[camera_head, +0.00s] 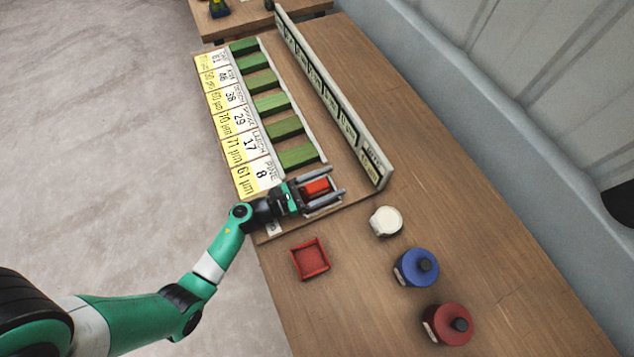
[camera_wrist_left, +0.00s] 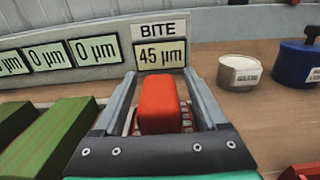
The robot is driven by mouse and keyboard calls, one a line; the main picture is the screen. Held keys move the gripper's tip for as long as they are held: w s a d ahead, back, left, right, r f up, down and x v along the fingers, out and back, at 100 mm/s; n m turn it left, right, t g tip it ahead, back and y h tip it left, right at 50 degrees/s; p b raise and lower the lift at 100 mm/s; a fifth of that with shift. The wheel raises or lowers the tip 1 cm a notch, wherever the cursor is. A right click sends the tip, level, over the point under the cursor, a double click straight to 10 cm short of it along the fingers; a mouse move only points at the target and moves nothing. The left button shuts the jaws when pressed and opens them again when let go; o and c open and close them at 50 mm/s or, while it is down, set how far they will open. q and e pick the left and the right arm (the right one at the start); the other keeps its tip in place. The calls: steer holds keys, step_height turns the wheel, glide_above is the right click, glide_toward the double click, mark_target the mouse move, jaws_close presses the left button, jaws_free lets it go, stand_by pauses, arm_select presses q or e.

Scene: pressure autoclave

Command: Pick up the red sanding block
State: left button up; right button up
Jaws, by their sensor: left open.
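The red sanding block (camera_head: 317,187) lies at the near end of the row on the wooden board. It also shows in the left wrist view (camera_wrist_left: 160,104), upright between my fingers. My left gripper (camera_head: 334,187) is open, with one finger on each side of the block. In the left wrist view my left gripper (camera_wrist_left: 160,85) shows a gap beside the block on its right; contact on the left is hard to tell. The block's lower part is partly hidden by the gripper. My right gripper is not in view.
Several green blocks (camera_head: 298,156) lie in a row beside number cards (camera_head: 255,176). An upright display panel (camera_head: 340,110) stands right of them. A red tray (camera_head: 311,259), a white cup (camera_head: 386,221), a blue jar (camera_head: 415,268) and a red jar (camera_head: 447,325) stand nearer. The table's right side is clear.

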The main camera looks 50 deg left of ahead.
arm_select(q)
jaws_close()
stand_by(0.3)
steer(key=r+p, duration=0.2)
steer(key=r, duration=0.1)
steer(key=r+p, duration=0.1)
steer(key=shift+s+d+r, duration=0.25)
steer(key=shift+d+r, duration=0.05)
steer(key=s+d+r+p, duration=0.5)
steer(key=s+d+r, duration=0.3)
steer(key=d, duration=0.2)
steer(key=shift+s+r, duration=0.2)
steer(key=shift+s, duration=0.1)
